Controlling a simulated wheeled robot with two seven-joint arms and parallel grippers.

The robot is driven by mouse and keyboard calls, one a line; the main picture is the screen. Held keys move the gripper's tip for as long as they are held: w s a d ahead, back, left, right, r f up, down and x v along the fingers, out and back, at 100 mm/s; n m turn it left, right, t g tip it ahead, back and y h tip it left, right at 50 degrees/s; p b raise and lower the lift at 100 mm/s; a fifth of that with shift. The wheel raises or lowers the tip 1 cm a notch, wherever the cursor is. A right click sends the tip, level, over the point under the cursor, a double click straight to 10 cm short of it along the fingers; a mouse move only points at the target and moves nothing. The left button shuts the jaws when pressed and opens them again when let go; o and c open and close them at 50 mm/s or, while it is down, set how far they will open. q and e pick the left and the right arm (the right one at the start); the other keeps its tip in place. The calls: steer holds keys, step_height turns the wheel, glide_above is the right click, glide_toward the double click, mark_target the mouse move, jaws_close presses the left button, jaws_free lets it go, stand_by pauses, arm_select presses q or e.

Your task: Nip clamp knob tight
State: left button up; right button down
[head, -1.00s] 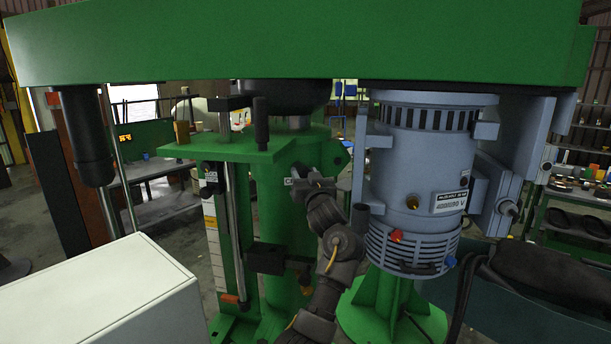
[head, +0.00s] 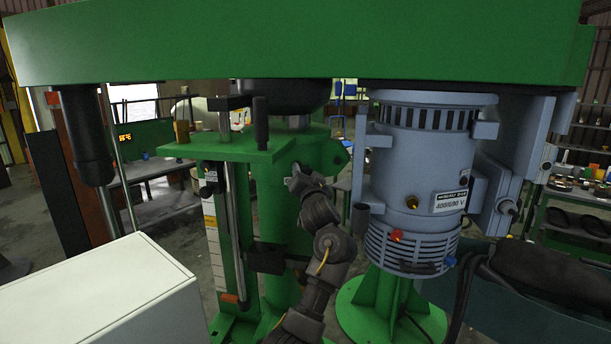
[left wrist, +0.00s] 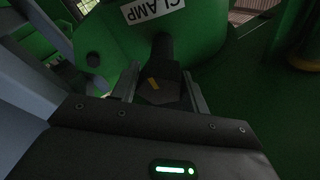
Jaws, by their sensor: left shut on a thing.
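The clamp knob (left wrist: 160,92) is dark with a yellow mark and sits on a dark stem below a white CLAMP label (left wrist: 153,10) on the green column. My left gripper (left wrist: 161,76) is shut on the knob, one finger on each side of it. In the head view, the left gripper (head: 297,180) is at the right side of the green column (head: 280,220), and the knob is hidden there by the gripper and wrist. My right gripper is not in view.
The grey-blue motor (head: 415,165) stands close to the right of my left arm. A green beam (head: 300,45) spans overhead. A post with a scale (head: 213,235) is left of the column, and a white cabinet (head: 100,290) fills the lower left.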

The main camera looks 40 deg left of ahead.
arm_select(q)
steer(key=shift+f, duration=0.1)
steer(key=o, duration=1)
steer(key=b+v, duration=0.4)
steer(key=v, duration=0.6)
steer(key=shift+s+d, duration=0.3)
